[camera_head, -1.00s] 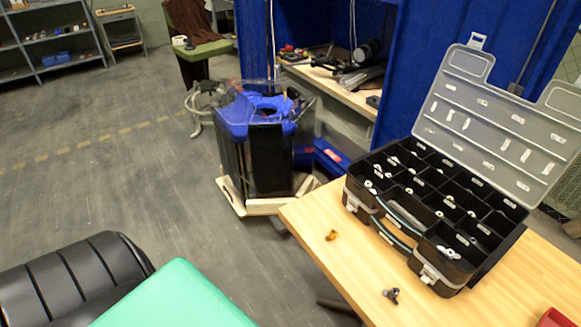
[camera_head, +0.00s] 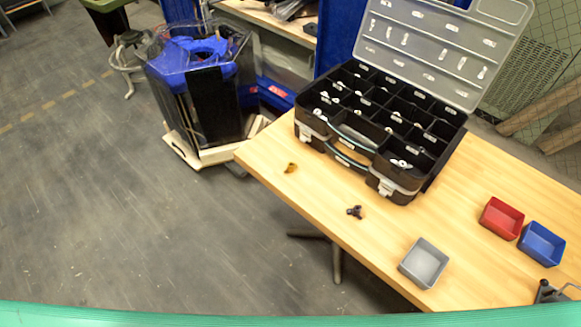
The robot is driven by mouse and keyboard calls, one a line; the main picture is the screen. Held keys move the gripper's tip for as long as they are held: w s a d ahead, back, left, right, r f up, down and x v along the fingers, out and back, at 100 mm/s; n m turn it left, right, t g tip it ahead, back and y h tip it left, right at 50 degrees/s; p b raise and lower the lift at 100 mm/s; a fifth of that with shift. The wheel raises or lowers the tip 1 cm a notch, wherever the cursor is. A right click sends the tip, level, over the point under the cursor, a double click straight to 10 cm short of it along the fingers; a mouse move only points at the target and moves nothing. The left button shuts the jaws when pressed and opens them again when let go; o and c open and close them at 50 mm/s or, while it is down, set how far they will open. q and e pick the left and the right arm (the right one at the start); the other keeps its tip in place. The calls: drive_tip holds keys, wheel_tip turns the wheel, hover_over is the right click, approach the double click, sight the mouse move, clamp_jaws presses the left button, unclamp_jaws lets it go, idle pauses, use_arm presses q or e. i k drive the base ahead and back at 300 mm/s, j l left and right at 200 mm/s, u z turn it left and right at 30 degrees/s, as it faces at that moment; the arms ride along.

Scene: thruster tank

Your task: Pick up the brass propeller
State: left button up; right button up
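The brass propeller (camera_head: 291,168) is a small gold-yellow piece lying on the wooden table (camera_head: 330,205), near its left corner and in front of the black organizer case. It lies apart from the other things on the table.
An open black organizer case (camera_head: 376,135) holds small parts in compartments. A dark propeller (camera_head: 354,212) lies on the table. Grey (camera_head: 424,263), red (camera_head: 501,218) and blue (camera_head: 542,244) bins stand at the right. A tank with blue parts (camera_head: 195,85) stands on the floor.

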sight(290, 165)
drive_tip(key=i+j, duration=0.2)
drive_tip(key=j, duration=0.15)
drive_tip(key=i+j, duration=0.15)
drive_tip(key=j, duration=0.2)
drive_tip(key=i+j, duration=0.2)
drive_tip(key=j, duration=0.2)
drive_tip(key=i+j, duration=0.15)
drive_tip(key=j, duration=0.2)
drive_tip(key=z, duration=0.05)
